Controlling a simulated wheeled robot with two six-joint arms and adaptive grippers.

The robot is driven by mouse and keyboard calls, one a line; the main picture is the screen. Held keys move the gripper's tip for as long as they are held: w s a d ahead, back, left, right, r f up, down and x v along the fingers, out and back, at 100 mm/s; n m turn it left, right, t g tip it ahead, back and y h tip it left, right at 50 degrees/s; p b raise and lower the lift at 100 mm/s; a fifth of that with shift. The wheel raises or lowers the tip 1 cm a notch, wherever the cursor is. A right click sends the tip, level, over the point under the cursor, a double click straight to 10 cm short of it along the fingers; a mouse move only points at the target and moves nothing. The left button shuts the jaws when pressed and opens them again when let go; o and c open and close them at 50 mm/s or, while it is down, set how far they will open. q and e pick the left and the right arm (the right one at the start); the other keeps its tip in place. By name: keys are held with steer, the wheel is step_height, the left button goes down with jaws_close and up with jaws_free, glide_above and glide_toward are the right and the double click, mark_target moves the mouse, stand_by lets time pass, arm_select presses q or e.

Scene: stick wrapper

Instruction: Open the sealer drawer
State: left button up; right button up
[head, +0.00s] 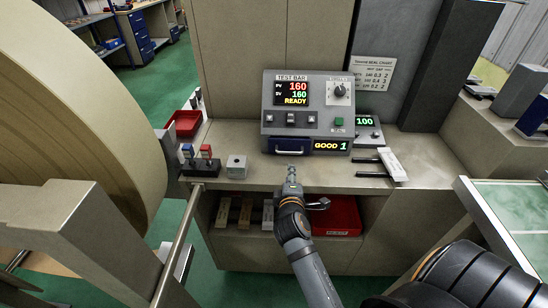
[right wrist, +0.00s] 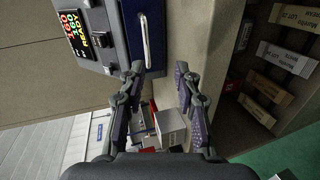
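The sealer (head: 308,105) is a grey box with a lit display reading 160, 160 and READY, standing on the bench. Its drawer (head: 292,143) is a dark blue front with a pale bar handle (head: 290,152), low on the sealer, and looks shut. My right gripper (head: 291,172) is just in front of the drawer handle, above the bench's front edge. In the right wrist view its two fingers (right wrist: 160,72) are spread and empty. There the handle (right wrist: 145,40) lies beyond the fingertips, nearer the left one. My left gripper is not in view.
A grey block (head: 237,166) and a stand with coloured knobs (head: 201,161) are on the bench left of the drawer. A white-topped item with dark rods (head: 392,164) lies to the right. A red bin (head: 343,216) sits on the shelf below. A large roll (head: 90,100) fills the left.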

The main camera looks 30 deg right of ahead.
mark_target(289, 153)
steer(key=shift+n+t, duration=0.4)
steer(key=shift+n, duration=0.1)
steer(key=b+x, duration=0.1)
steer(key=x, duration=0.2)
steer(key=r+b+x, duration=0.1)
steer(key=b+x, duration=0.1)
steer(key=x, duration=0.1)
steer(key=b+x, duration=0.1)
steer(key=x, duration=0.2)
steer(key=shift+w+d+r, duration=0.1)
steer(key=shift+w+d, duration=0.05)
steer(key=shift+w, duration=0.3)
steer(key=shift+w+d, duration=0.25)
steer(key=shift+w, duration=0.15)
steer(key=shift+c, duration=0.2)
jaws_close()
